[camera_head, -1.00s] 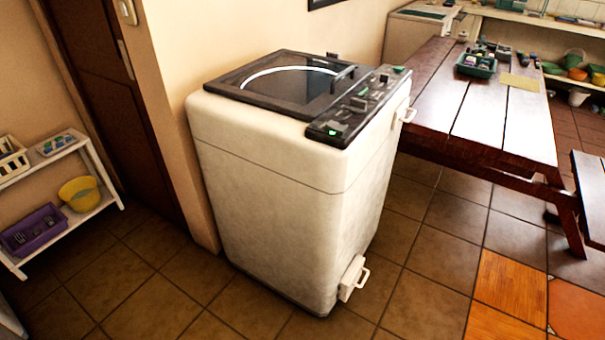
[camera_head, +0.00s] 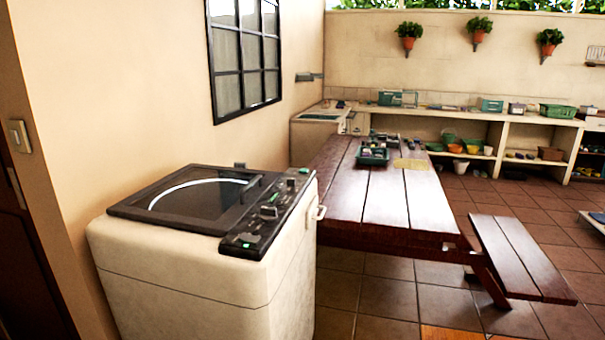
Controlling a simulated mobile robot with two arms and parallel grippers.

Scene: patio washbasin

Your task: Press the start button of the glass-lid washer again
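The glass-lid washer (camera_head: 190,280) stands at the lower left against the beige wall, with a white body and a dark top. Its glass lid (camera_head: 185,203) is down, with a pale curved line showing on it. The dark control panel (camera_head: 268,212) runs along the lid's right side and carries knobs and buttons. I cannot tell from labels which one is the start button. Neither of my grippers is in view.
A wooden picnic table (camera_head: 390,205) stands close to the washer's right, with a green tray (camera_head: 372,157) on it. Its bench (camera_head: 520,255) juts out to the right. Shelves (camera_head: 470,120) line the back wall. Tiled floor (camera_head: 385,300) is open in front.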

